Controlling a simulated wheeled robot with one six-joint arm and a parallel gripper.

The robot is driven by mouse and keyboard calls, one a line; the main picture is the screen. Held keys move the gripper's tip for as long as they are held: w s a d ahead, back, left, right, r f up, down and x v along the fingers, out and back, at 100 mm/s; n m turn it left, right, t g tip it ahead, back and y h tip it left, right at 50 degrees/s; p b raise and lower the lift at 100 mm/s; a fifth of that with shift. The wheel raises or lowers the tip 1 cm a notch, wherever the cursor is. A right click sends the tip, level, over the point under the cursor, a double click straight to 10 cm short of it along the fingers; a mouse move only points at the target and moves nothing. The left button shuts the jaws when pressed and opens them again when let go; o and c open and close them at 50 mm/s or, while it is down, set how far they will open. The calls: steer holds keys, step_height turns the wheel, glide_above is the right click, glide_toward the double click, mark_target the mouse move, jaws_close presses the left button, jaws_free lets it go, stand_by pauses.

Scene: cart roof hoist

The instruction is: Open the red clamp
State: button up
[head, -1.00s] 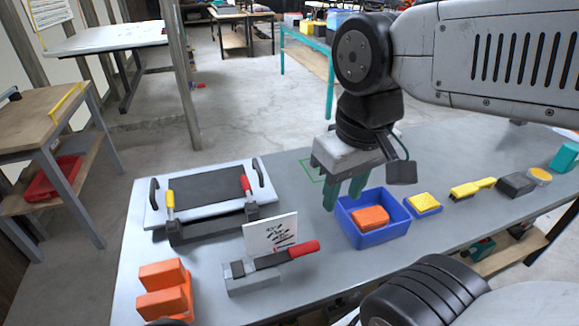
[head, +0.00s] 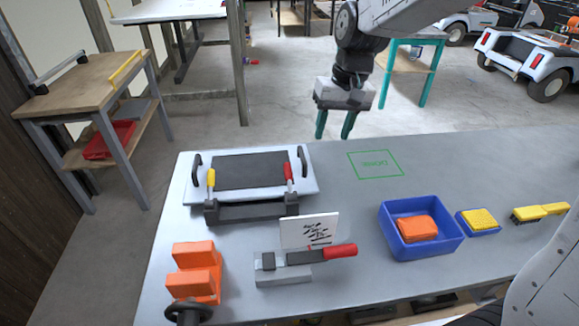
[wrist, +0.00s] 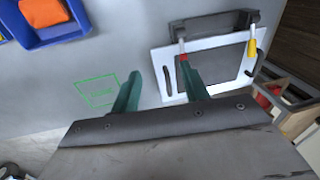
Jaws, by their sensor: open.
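The red clamp (head: 288,174) is a slim red-handled lever at the right front of a white panel with a dark inset (head: 311,184). It stands upright on a dark bracket (head: 252,213). In the wrist view the red clamp (wrist: 183,58) shows just beyond one fingertip, partly hidden by that finger. A matching yellow clamp (head: 211,180) is at the panel's left; it also shows in the wrist view (wrist: 251,48). My gripper (head: 334,126) has green fingers, open and empty. In the head view it is beyond the table's far edge, behind and right of the panel, touching nothing.
A toggle tool with a red handle (head: 340,250) lies in front, with a white card (head: 309,230) behind it. A blue bin (head: 451,241) and yellow brush (head: 540,212) are right. A green outlined square (head: 375,164) is bare.

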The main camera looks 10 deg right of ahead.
glide_toward(288, 167)
steer(key=f, duration=0.1)
steer(key=shift+g+y, duration=0.3)
steer(key=f, duration=0.5)
steer(key=a+f, duration=0.1)
steer(key=f, duration=0.2)
steer(key=shift+w+a+f, duration=0.1)
steer(key=shift+w+f, duration=0.05)
steer(key=shift+f, duration=0.2)
jaws_close()
